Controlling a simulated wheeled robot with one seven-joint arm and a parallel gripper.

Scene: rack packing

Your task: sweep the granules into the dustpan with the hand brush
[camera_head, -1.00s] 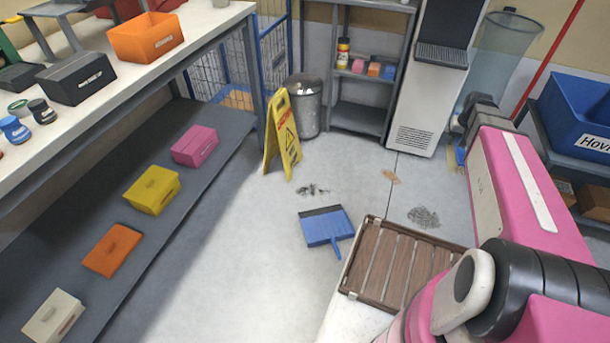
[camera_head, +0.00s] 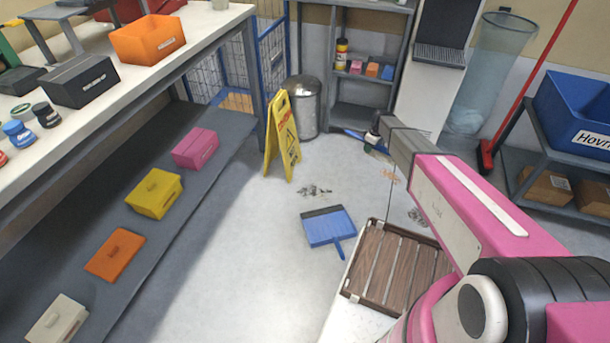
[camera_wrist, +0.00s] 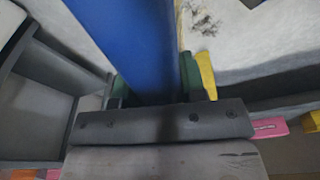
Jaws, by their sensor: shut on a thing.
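The blue dustpan (camera_head: 328,229) lies on the floor with its handle toward me. A dark scatter of granules (camera_head: 315,191) lies just beyond its far edge. A second dark patch (camera_head: 417,216) is partly hidden by my arm, and a small orange-brown patch (camera_head: 390,178) is beside the arm. My gripper (camera_head: 374,141) is above the floor, beyond and right of the dustpan. It is shut on the blue hand brush (camera_head: 356,134). In the wrist view the brush (camera_wrist: 125,40) fills the space between the fingers (camera_wrist: 150,88), with dark granules (camera_wrist: 208,18) at the top.
A yellow floor sign (camera_head: 282,138) and a grey bin (camera_head: 304,105) stand left of the gripper. A shelf unit (camera_head: 362,118) is behind it. A long bench (camera_head: 215,45) runs along the left. The floor left of the dustpan is clear.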

